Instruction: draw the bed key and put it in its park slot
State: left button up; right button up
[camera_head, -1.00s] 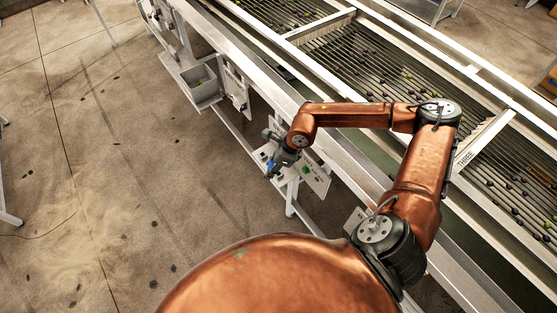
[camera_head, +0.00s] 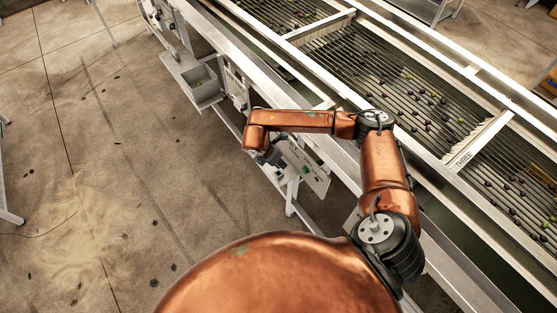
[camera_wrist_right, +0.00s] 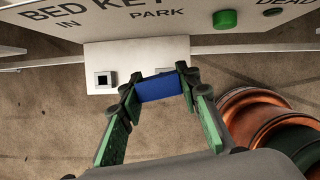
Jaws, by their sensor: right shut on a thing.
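The blue bed key (camera_wrist_right: 160,89) is between the green-padded fingertips of my right gripper (camera_wrist_right: 158,86) in the right wrist view. My right gripper (camera_head: 268,156) is mostly hidden by its own wrist in the head view, in front of the control panel (camera_head: 306,167). In the wrist view the panel (camera_wrist_right: 189,37) reads BED KEY, IN and PARK. Below the lettering is a pale ledge (camera_wrist_right: 130,53) with a dark square socket (camera_wrist_right: 105,79) under IN. The key's far end meets the ledge below PARK; I cannot tell whether it is inside a slot. My left gripper is not in view.
A green button (camera_wrist_right: 225,19) is right of PARK. The roller sizer (camera_head: 400,85) carries small dark fruit behind its metal side rail. A grey bin (camera_head: 205,88) hangs on the frame farther left. The floor (camera_head: 140,180) on the left is open.

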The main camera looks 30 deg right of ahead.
jog(key=shift+w+d+f+m+g, duration=0.1)
jog(key=shift+d+m+g, duration=0.15)
jog(key=shift+m, duration=0.35)
jog(key=shift+w+d+f+m+g, duration=0.1)
jog(key=shift+m+g, duration=0.15)
jog(key=shift+m, duration=0.35)
jog(key=shift+r, duration=0.15)
jog(key=b, duration=0.3)
send_over(281, 172)
jog(key=a, duration=0.1)
jog(key=shift+f, duration=3)
jog(key=shift+r, duration=0.1)
jog(key=shift+f+b, duration=0.75)
jog(key=shift+f, duration=0.75)
jog(key=o, duration=1)
jog(key=shift+c, duration=0.2)
